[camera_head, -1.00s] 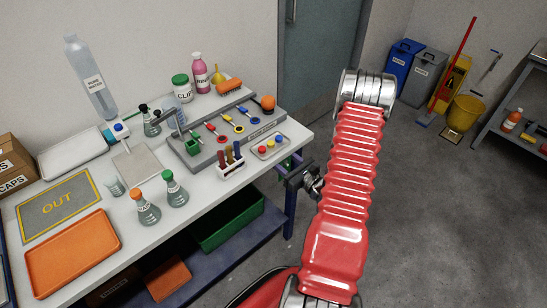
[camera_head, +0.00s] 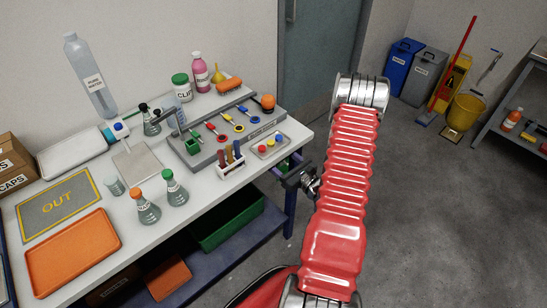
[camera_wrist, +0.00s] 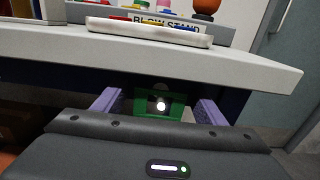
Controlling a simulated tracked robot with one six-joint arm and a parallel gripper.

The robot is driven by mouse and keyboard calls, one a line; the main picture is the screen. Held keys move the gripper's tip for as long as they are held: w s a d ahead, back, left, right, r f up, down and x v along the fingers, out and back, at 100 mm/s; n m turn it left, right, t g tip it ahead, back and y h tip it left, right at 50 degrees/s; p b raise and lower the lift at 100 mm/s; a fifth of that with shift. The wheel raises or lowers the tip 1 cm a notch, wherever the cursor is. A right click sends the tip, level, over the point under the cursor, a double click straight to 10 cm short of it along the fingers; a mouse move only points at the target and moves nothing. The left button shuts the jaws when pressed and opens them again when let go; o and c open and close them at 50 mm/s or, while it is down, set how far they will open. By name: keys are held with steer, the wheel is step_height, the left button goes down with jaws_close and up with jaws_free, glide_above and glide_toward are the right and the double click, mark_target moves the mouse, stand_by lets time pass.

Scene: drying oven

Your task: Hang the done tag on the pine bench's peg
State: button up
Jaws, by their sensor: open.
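My gripper (camera_wrist: 158,108) is open below the front edge of the white-topped bench (camera_wrist: 250,70). Its two purple fingers stand on either side of a green piece (camera_wrist: 145,107), with gaps visible beside it. The green piece has a pale rounded top and a bright round spot (camera_wrist: 161,106) at its middle. It looks like the tag on a peg end, but I see no lettering and cannot tell for sure. In the head view my gripper (camera_head: 288,178) is at the bench's right end, partly hidden by the bench edge and my wrist.
The blow stand (camera_head: 205,150) with coloured tools, a tube rack (camera_head: 231,174) and a small tray of coloured pieces (camera_head: 270,146) sit on the bench above my gripper. A green bin (camera_head: 230,226) is on the lower shelf.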

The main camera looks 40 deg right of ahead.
steer(key=s, duration=1.3)
steer(key=shift+s+d+r, duration=0.15)
steer(key=shift+s+r, duration=0.05)
steer(key=shift+s, duration=0.2)
stand_by(0.7)
